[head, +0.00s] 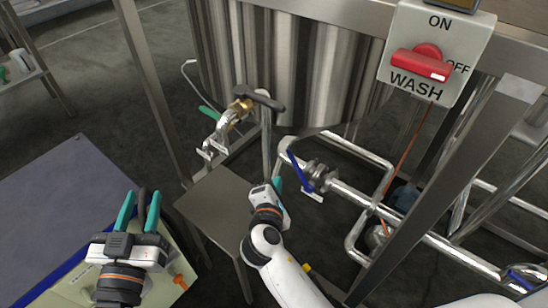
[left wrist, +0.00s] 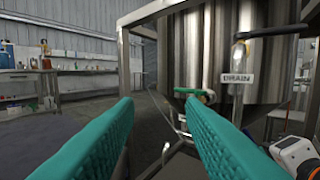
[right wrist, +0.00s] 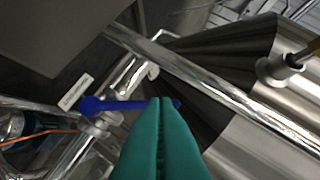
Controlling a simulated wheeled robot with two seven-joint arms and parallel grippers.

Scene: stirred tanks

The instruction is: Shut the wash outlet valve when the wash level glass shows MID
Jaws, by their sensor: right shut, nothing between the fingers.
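A valve with a blue lever (head: 298,170) sits on a steel pipe below the tank; its small white tag is unreadable, so I cannot tell whether it is the wash outlet. The lever (right wrist: 105,104) also shows in the right wrist view. My right gripper (head: 277,184) is shut and empty beside the lever. In the right wrist view its closed fingertips (right wrist: 160,102) overlap the lever's end; contact is unclear. My left gripper (head: 140,198) is open and empty, away from the valves. I cannot make out a level glass in any view.
A WASH switch box (head: 437,50) with a red knob hangs at upper right. A brass valve (head: 236,112) has a dark handle, near a DRAIN sign (left wrist: 238,78) in the left wrist view. Another blue-handled valve (head: 524,279) is at lower right. Frame posts and pipes crowd the right arm.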

